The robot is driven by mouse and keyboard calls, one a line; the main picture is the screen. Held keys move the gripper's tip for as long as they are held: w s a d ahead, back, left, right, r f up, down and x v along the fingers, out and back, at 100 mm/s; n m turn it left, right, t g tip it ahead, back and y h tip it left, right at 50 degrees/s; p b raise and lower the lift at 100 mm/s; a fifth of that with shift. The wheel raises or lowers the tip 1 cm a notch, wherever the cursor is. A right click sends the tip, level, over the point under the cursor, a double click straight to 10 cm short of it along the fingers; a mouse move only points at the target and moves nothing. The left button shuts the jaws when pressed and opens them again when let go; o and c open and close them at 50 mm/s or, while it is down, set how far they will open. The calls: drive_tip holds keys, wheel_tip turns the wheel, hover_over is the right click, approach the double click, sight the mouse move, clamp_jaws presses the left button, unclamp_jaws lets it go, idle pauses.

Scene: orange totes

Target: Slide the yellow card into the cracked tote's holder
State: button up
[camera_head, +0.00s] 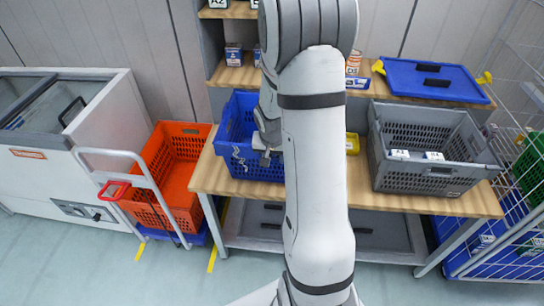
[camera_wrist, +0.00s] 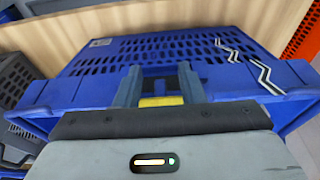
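The cracked tote is a blue crate (camera_head: 222,150) on the wooden table, left of my arm, with white zigzag marks on its front wall. It fills much of the wrist view (camera_wrist: 110,60), with the zigzags at right. My gripper (camera_head: 265,148) is at the tote's front wall. In the wrist view my gripper (camera_wrist: 160,88) has a yellow card (camera_wrist: 161,101) between its two fingers, touching both sides. The fingertips are close to the tote's wall below its slots. The holder is not clearly visible, and I cannot tell whether the card touches it.
A grey tote (camera_head: 400,175) with white labels stands on the table (camera_head: 365,200) at right, with a blue lid (camera_head: 435,65) behind. A yellow item (camera_head: 352,143) shows beside my arm. An orange tote (camera_head: 150,215), a white cart handle (camera_head: 110,153) and a wire cage (camera_head: 520,215) flank the table.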

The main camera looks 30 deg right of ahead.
drive_tip(key=v, duration=0.7)
drive_tip(key=shift+r+b, duration=0.4)
